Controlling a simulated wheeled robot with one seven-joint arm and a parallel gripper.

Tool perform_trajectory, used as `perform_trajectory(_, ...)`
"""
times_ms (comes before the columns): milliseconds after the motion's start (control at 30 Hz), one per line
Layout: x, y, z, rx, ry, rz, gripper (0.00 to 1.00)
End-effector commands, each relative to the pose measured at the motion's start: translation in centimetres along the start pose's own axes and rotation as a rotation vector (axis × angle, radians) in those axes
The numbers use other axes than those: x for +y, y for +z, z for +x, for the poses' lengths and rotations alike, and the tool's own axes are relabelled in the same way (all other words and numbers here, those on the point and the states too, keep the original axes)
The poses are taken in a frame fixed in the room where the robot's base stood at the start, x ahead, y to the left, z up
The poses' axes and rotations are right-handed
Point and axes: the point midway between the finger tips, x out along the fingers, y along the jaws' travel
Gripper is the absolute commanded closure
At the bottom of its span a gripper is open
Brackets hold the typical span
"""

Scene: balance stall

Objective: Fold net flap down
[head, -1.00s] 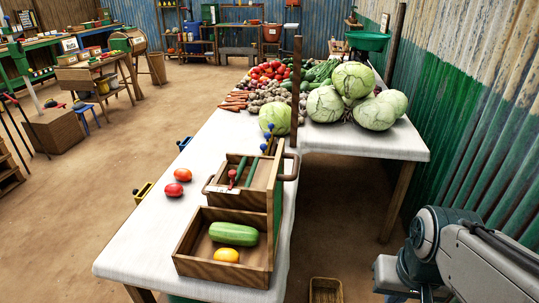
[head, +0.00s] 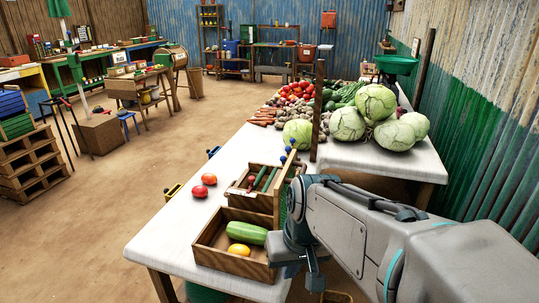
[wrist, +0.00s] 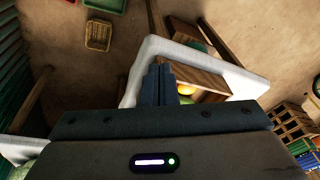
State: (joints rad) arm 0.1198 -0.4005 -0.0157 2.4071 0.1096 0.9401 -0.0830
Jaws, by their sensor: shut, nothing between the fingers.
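The wooden box (head: 262,272) stands at the near end of the white table. Its near compartment holds a green marrow (head: 246,233) and a yellow vegetable (head: 238,249). What looks like the green net flap (head: 283,207) stands upright along the box's right side; my arm hides much of it in the head view. My gripper (wrist: 158,84) is shut and empty, its fingertips pointing toward the box in the wrist view. There the box wall (wrist: 203,78) and yellow vegetable (wrist: 186,89) show just beyond the fingers. I cannot tell whether the fingers touch anything.
Two red tomatoes (head: 209,178) lie on the white table (head: 165,236) left of the box. Several cabbages (head: 376,104) and a vegetable heap lie behind. A post (head: 320,110) rises from the table. A basket (wrist: 98,35) is on the floor. Open floor lies left of the table.

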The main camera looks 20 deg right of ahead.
Motion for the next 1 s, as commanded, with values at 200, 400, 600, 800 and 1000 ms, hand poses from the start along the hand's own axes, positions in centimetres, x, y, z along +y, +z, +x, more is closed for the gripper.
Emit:
perform_trajectory(200, 4.6, -7.5, -9.4, 0.102, -0.103, 0.213, 1.00)
perform_trajectory(400, 9.7, -12.1, -15.9, 0.225, -0.169, 0.343, 1.00)
perform_trajectory(600, 12.9, -13.9, -19.1, 0.300, -0.195, 0.399, 1.00)
perform_trajectory(800, 13.3, -14.6, -18.3, 0.311, -0.201, 0.407, 1.00)
perform_trajectory(1000, 12.8, -15.8, -14.6, 0.308, -0.201, 0.408, 1.00)
